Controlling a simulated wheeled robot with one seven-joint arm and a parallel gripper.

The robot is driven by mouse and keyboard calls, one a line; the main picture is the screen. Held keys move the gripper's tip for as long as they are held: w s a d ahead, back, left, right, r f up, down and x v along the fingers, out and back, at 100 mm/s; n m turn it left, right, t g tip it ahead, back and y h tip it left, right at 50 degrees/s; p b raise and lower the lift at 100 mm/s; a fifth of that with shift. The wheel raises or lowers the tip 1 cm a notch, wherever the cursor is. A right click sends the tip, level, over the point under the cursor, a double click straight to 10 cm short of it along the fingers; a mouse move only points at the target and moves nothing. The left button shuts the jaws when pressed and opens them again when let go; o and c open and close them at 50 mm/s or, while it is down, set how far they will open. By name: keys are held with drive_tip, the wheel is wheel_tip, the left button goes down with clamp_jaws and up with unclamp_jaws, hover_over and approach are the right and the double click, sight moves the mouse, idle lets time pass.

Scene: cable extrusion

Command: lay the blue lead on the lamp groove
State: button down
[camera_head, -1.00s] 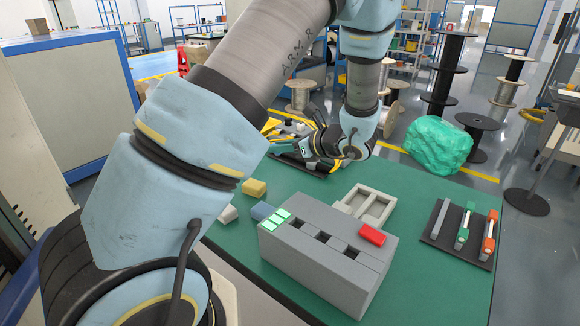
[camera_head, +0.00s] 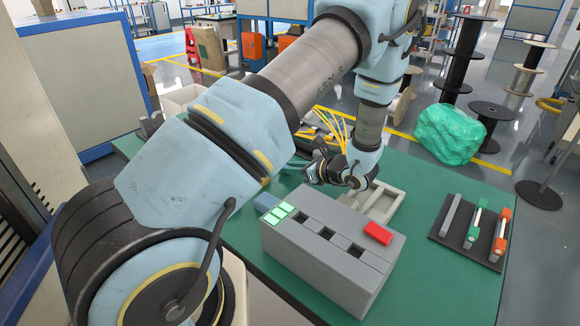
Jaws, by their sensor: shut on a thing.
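My gripper (camera_head: 312,167) is behind the grey slotted box, pointing left and low over the green table. A thin teal-blue strip, which looks like the blue lead (camera_head: 294,164), shows at its fingertips; the gripper is shut on it. Most of the lead is hidden by my arm and the gripper. A black board (camera_head: 451,241) at the right of the table bears a bare grey bar (camera_head: 451,214), a green-ended piece (camera_head: 474,228) and an orange-ended piece (camera_head: 502,231). No groove is marked as the lamp's, so I cannot tell which it is.
The grey slotted box (camera_head: 320,272) stands at the table's front, with green labels and a red block (camera_head: 378,233) on top. A pale two-opening frame (camera_head: 381,204) lies behind it. A blue block (camera_head: 266,202) is at its left. Green table is clear between box and board.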

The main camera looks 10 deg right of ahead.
drive_tip(key=shift+f, duration=0.2)
drive_tip(key=c, duration=0.7)
unclamp_jaws()
drive_tip(key=shift+c, duration=0.2)
